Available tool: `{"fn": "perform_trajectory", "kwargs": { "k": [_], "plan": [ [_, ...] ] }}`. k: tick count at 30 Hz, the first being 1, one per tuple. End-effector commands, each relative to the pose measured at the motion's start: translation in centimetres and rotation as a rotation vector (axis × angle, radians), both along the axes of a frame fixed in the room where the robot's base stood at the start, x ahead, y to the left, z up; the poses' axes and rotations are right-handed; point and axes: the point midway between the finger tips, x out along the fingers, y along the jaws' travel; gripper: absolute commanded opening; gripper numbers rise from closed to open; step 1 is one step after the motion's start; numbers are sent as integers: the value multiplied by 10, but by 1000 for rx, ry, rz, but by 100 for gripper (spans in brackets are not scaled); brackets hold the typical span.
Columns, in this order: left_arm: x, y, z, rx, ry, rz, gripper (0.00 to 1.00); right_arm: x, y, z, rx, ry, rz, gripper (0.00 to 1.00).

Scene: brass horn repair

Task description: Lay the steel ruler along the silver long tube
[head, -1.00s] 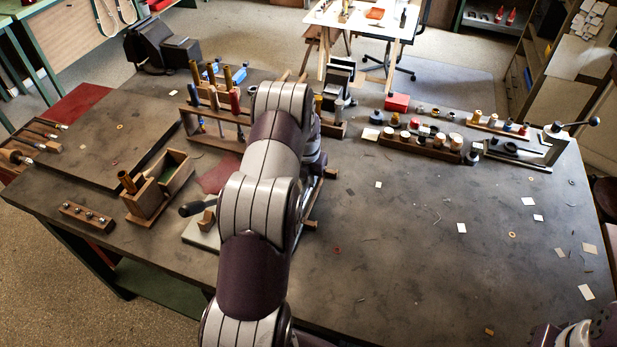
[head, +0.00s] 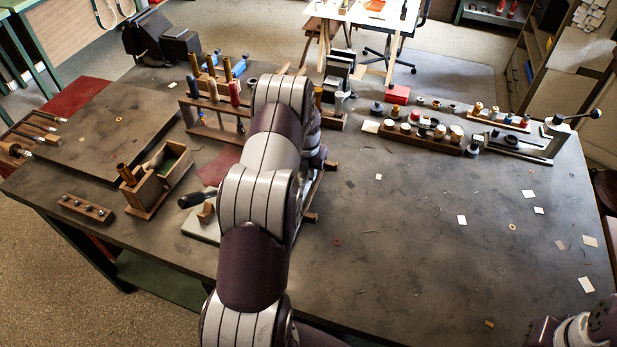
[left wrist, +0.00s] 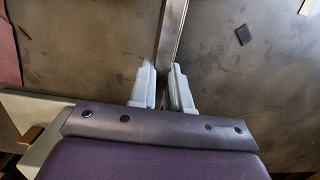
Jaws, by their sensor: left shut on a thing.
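My left gripper (left wrist: 162,75) is shut on the steel ruler (left wrist: 172,28), a narrow shiny strip that runs up from between its fingers to the top edge of the left wrist view. The dark worktop lies below it. In the head view my left arm hides the fingers and the ruler. I cannot make out the silver long tube for sure in either view; part of the bench is hidden behind my arm. Part of my right arm shows at the bottom right corner of the head view, but its gripper does not.
A wooden tool rack (head: 214,124) stands left of my arm, with an open wooden box (head: 165,172) nearer the left. A wooden block with several round parts (head: 420,139) and a vise-like tool (head: 556,135) stand at the back right. The right-hand worktop (head: 400,240) holds only small scraps.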

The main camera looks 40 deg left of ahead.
Motion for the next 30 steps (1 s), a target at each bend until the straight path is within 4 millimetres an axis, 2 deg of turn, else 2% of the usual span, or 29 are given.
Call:
{"fn": "perform_trajectory", "kwargs": {
  "k": [17,30],
  "plan": [
    [1,0,3,1,-3,0,0,0,0,1,0,0,0,0],
    [1,1,45,2,-4,0,0,0,0,31,0,0,0,0]
  ]
}}
